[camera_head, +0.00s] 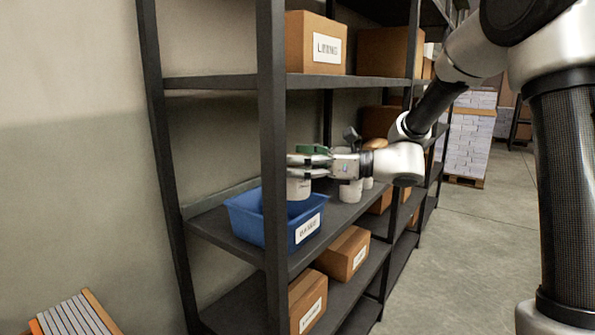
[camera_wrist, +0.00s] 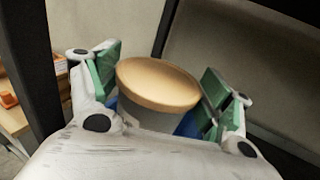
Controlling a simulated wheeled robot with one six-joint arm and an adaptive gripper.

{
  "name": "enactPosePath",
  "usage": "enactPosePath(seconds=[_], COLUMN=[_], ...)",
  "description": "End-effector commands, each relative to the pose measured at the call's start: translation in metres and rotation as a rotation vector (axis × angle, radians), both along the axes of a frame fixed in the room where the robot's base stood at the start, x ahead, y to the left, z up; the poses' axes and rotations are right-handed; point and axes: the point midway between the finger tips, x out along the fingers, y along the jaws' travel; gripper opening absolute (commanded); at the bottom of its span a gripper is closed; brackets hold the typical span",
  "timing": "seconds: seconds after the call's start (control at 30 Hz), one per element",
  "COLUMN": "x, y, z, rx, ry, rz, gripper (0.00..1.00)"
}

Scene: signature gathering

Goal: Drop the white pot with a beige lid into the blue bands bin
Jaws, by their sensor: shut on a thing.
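My gripper (camera_head: 302,166) is shut on the white pot, with green-padded fingers on either side of it. The pot's white body (camera_head: 299,188) hangs below the fingers in the head view. Its round beige lid (camera_wrist: 158,84) faces up in the wrist view. The blue bin (camera_head: 245,218) stands on the middle shelf with a white label on its front, too small to read surely. The pot is above the bin's right part and overlaps its rim in the picture. Bits of blue show below the pot in the wrist view (camera_wrist: 189,126).
More white pots (camera_head: 350,191) stand on the same shelf (camera_head: 335,222), right of the bin. A dark shelf post (camera_head: 271,130) rises right in front of the bin. The floor (camera_head: 465,235) at the right is clear.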

Motion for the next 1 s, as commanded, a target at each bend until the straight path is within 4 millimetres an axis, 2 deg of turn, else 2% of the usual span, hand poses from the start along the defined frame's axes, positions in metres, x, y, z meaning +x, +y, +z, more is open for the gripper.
enactPosePath(seconds=[0.03,0.17,0.93,0.97,1.0], x=[0.0,0.0,0.0,0.0,0.0], y=[0.0,0.0,0.0,0.0,0.0], z=[-0.009,-0.02,-0.032,-0.033,-0.033], rx=[0.0,0.0,0.001,0.0,0.0], ry=[0.004,0.001,0.0,0.0,0.0], rz=[0.0,0.0,0.0,0.0,0.0], gripper=[0.35,0.35,0.35,0.83,0.9])
